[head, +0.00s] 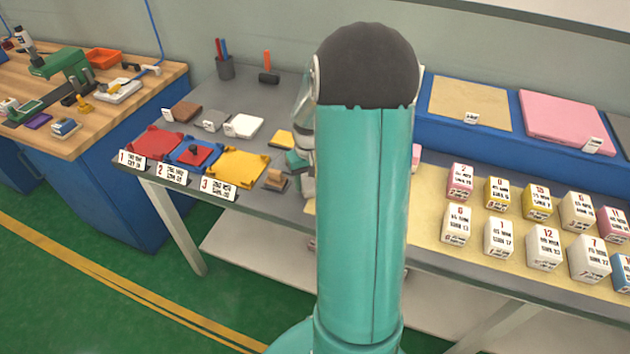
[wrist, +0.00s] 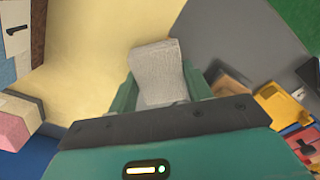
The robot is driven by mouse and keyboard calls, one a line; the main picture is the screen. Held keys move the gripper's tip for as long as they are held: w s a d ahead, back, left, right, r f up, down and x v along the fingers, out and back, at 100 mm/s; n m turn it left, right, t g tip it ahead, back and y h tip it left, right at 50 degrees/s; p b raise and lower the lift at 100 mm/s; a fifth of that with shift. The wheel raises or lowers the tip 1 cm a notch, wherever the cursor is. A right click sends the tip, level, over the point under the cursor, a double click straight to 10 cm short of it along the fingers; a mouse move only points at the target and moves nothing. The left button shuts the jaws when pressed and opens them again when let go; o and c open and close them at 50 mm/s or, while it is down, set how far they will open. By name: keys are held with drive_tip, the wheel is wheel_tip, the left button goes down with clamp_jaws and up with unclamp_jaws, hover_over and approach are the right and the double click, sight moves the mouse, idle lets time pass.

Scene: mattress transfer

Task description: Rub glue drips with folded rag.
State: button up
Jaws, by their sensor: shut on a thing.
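My gripper (wrist: 158,80) is shut on a pale grey, cloth-like block (wrist: 157,66), which looks like the folded rag. The rag sticks out beyond the two green fingers in the wrist view. It shows over the pale yellow board (wrist: 95,45), close to the board's edge with the grey tabletop (wrist: 235,35). I cannot tell whether the rag touches the board. In the head view my teal arm hides the rag and most of the gripper. I cannot make out any glue drips in either view.
Numbered boxes (head: 499,238) stand in rows on the yellow board at right. Red (head: 150,146), blue and yellow (head: 240,168) trays line the table's left front edge. A small brown block (head: 275,180) lies right of them. A blue ledge with pads (head: 565,118) runs behind the boxes.

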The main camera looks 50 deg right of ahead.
drive_tip(key=shift+w+a, duration=0.2)
drive_tip(key=shift+w, duration=0.3)
drive_tip(key=shift+w+a, duration=0.2)
drive_tip(key=shift+w, duration=0.25)
drive_tip(key=shift+w+a, duration=0.2)
drive_tip(key=shift+w, duration=0.05)
drive_tip(key=shift+s+d+r, duration=0.1)
drive_tip(key=shift+s+d, duration=0.1)
drive_tip(key=shift+s, duration=0.35)
drive_tip(key=shift+s+d, duration=0.2)
drive_tip(key=shift+s, duration=0.35)
drive_tip(key=shift+s+d, duration=0.3)
drive_tip(key=shift+s, duration=0.25)
drive_tip(key=shift+s+d, duration=0.3)
drive_tip(key=shift+s, duration=0.2)
drive_tip(key=shift+s+d, duration=0.3)
drive_tip(key=shift+s, duration=0.5)
drive_tip(key=shift+s+d, duration=0.25)
drive_tip(key=shift+s, duration=0.5)
drive_tip(key=shift+w+a, duration=0.1)
